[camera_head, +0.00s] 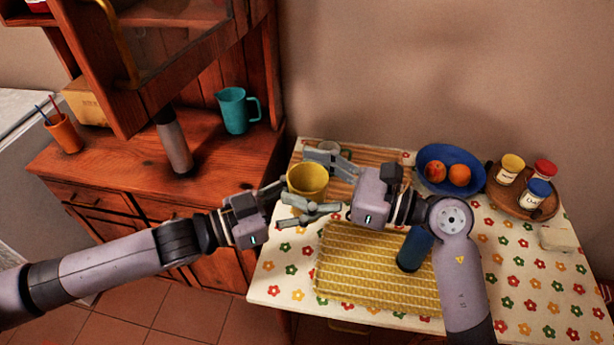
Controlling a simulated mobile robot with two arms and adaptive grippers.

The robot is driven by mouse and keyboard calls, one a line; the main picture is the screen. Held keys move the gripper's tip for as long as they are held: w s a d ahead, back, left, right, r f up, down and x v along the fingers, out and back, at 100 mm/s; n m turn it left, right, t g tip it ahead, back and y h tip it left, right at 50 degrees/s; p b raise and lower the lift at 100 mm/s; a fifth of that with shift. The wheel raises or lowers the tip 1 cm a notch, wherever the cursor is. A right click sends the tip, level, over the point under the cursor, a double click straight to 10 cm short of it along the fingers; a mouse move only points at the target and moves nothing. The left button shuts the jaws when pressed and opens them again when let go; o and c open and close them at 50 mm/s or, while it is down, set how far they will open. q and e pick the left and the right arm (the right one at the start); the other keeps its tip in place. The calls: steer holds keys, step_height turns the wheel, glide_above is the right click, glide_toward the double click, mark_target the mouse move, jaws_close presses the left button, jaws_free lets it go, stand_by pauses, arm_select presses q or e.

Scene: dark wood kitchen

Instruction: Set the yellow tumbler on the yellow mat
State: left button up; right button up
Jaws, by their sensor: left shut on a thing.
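The yellow tumbler (307,181) is upright at the left side of the table, with its open top showing. My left gripper (290,202) reaches it from the left and is shut on it; its fingers partly hide the lower part. My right gripper (316,182) comes from the right with its fingers spread, close to the tumbler's right side; I cannot tell whether they touch it. The yellow patterned mat (350,275) lies at the front of the table, below and right of the tumbler. A dark blue cup (413,250) stands on it, partly hidden by my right arm.
A blue bowl (478,160) of fruit and a round tray (492,190) of jars stand at the back right. The mat's left part is clear. A wooden cabinet (230,165) stands left.

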steer(key=c, duration=0.9)
arm_select(q)
steer(key=o, duration=1.2)
arm_select(e)
steer(key=shift+c, duration=0.3)
